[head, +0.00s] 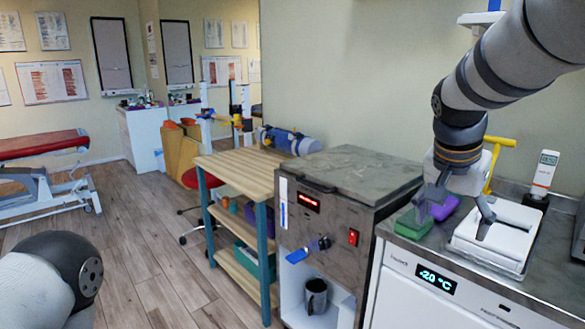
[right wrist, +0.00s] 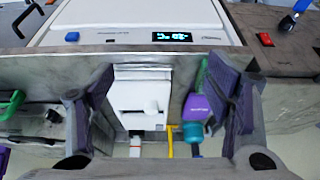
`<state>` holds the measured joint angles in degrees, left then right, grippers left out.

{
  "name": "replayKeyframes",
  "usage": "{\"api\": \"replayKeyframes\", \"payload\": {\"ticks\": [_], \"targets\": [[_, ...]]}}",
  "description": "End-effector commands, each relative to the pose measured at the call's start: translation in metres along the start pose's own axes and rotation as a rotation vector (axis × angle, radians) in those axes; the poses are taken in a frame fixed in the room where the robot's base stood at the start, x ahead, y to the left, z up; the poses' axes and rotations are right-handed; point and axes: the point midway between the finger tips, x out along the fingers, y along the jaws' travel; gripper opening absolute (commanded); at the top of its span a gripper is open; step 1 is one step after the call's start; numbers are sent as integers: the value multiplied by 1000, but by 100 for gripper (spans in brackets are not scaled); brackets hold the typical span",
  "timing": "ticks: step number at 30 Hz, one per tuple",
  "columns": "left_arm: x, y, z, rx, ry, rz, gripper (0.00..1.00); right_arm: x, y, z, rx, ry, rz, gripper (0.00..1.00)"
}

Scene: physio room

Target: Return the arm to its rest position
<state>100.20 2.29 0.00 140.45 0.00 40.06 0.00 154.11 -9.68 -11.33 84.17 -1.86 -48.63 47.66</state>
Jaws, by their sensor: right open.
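My right gripper (head: 458,212) hangs from the arm that comes in at the upper right of the head view. It is over the metal counter top, at the left side of a white tray-like item (head: 527,218). Its fingers are spread and nothing is held between them. In the right wrist view the right gripper (right wrist: 168,105) also shows two fingers wide apart, with a white item (right wrist: 140,92) visible beyond the gap. Of my left arm only a rounded grey and white link shows at the lower left of the head view; the left gripper is out of view.
A yellow T-shaped handle (head: 497,143) and a white handheld device (head: 543,172) stand behind. The grey-topped cabinet (head: 350,172) and wooden shelf (head: 240,168) are left.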

Motion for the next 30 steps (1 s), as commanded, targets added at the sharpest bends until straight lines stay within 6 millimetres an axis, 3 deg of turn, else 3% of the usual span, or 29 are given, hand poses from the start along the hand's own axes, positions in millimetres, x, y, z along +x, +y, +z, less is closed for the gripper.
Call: {"api": "replayKeyframes", "payload": {"ticks": [1,5,6,9,12,15,19,23,30], "targets": [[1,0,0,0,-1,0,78,46,7,26,-63,-53,21,73],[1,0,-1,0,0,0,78,136,30,89,-226,-138,17,73],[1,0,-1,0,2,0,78,161,42,113,-277,-167,14,73],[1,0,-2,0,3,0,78,214,80,181,-405,-244,1,73],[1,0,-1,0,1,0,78,247,132,259,-533,-324,-21,73],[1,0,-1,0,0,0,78,255,186,331,-648,-397,-48,73],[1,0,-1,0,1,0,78,241,241,394,-757,-463,-79,73],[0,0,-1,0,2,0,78,227,265,420,-810,-487,-99,73],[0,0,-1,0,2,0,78,225,268,422,-820,-486,-104,73]]}}
